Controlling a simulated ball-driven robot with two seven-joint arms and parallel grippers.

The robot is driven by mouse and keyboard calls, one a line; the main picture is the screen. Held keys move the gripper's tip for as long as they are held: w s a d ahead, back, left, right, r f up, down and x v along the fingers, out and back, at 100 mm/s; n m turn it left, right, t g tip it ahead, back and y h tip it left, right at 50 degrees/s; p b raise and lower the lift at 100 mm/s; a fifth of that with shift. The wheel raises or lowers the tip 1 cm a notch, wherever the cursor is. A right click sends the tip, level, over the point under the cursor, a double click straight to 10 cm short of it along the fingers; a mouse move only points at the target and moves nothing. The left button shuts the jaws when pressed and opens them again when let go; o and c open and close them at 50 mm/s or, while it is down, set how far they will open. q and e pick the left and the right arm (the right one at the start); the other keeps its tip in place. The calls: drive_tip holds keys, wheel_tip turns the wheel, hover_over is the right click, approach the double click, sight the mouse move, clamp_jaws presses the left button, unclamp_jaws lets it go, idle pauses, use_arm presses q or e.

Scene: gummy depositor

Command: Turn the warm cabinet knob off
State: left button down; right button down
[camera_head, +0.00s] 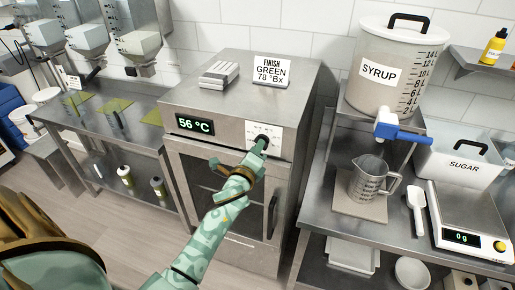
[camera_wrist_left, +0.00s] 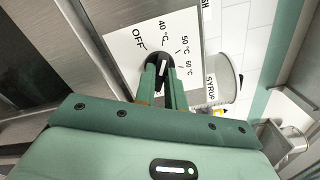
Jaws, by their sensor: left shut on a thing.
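The warm cabinet (camera_head: 230,110) is a steel box with a door and a green display (camera_head: 195,124) reading 56 °C. Its dark knob (camera_head: 263,138) sits on a white dial plate at the upper right of the front. My left gripper (camera_head: 257,149) is shut on the knob. In the left wrist view the fingers (camera_wrist_left: 163,80) close around the black knob (camera_wrist_left: 152,62), which has a white mark. The dial plate (camera_wrist_left: 125,45) shows OFF, 40, 50 and 60 °C. The mark points roughly up toward 40 °C; its exact setting is hard to tell. My right gripper is out of view.
A sign (camera_head: 271,71) and a small stack of trays (camera_head: 219,73) sit on the cabinet top. A counter with a syrup tank (camera_head: 385,90), a measuring jug (camera_head: 370,178) and a scale (camera_head: 465,207) is to the right. A steel table (camera_head: 110,130) is to the left.

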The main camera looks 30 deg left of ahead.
use_arm(q)
drive_tip(key=shift+f+n+p, duration=0.15)
drive_tip(key=shift+n+p, duration=1)
drive_tip(key=shift+n, duration=3.85)
drive_tip(key=c, duration=1.5)
unclamp_jaws()
drive_tip(key=shift+o, duration=0.2)
